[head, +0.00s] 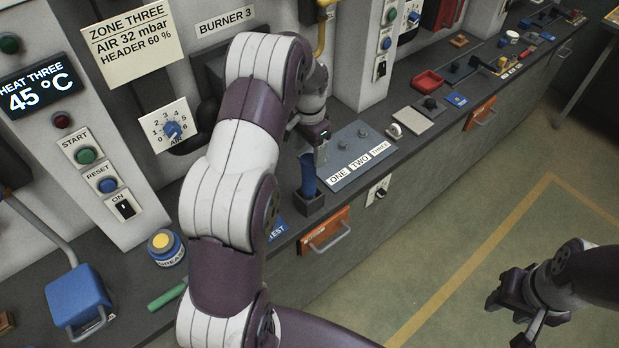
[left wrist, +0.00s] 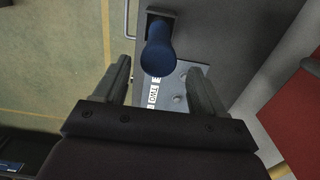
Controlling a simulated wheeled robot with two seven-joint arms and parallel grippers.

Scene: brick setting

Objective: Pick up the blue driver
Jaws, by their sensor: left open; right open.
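The blue driver (head: 308,172) stands handle up in a small dark holder (head: 312,206) on the bench ledge. In the left wrist view the driver's round blue handle (left wrist: 158,52) shows ahead of the gap between my fingers, with part of the holder (left wrist: 167,16) behind it. My left gripper (head: 309,146) is open just above the driver's handle in the head view; the left wrist view shows its fingers (left wrist: 158,85) apart with nothing gripped. Whether a finger touches the handle I cannot tell. My right gripper (head: 507,318) is open and empty over the floor at the lower right.
A grey plate labelled ONE, TWO, THREE (head: 352,168) lies beside the holder. An orange drawer front (head: 325,229) is below it. A blue box (head: 77,300), a yellow-topped tin (head: 166,247) and a green-handled tool (head: 167,297) are at left. My left arm hides part of the ledge.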

